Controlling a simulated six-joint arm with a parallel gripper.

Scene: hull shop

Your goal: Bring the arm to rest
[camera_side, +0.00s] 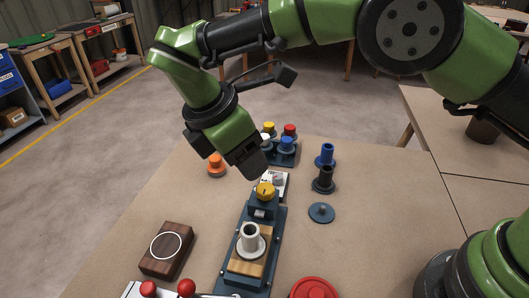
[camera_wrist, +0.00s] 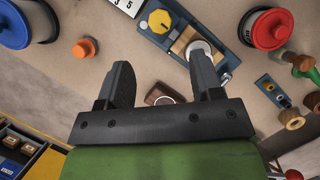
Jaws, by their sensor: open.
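My gripper (camera_side: 250,165) is at the end of my green arm, raised above the table just behind the yellow knob (camera_side: 265,190) of a dark blue fixture. In the wrist view its two black fingers (camera_wrist: 161,75) stand wide apart with nothing between them. The fixture (camera_side: 272,228) bears a wooden block and a white flanged bushing (camera_side: 250,238), which stands upright; it also shows in the wrist view (camera_wrist: 203,52). A dark wooden block with a white ring (camera_side: 166,249) lies left of the fixture.
An orange knobbed piece (camera_side: 216,166) stands left of my gripper. A rack of coloured knobs (camera_side: 284,150) is behind it. Blue (camera_side: 325,155) and black (camera_side: 323,180) cylinders and a grey-blue disc (camera_side: 321,213) stand to the right. A red round lid (camera_side: 313,289) is at the front.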

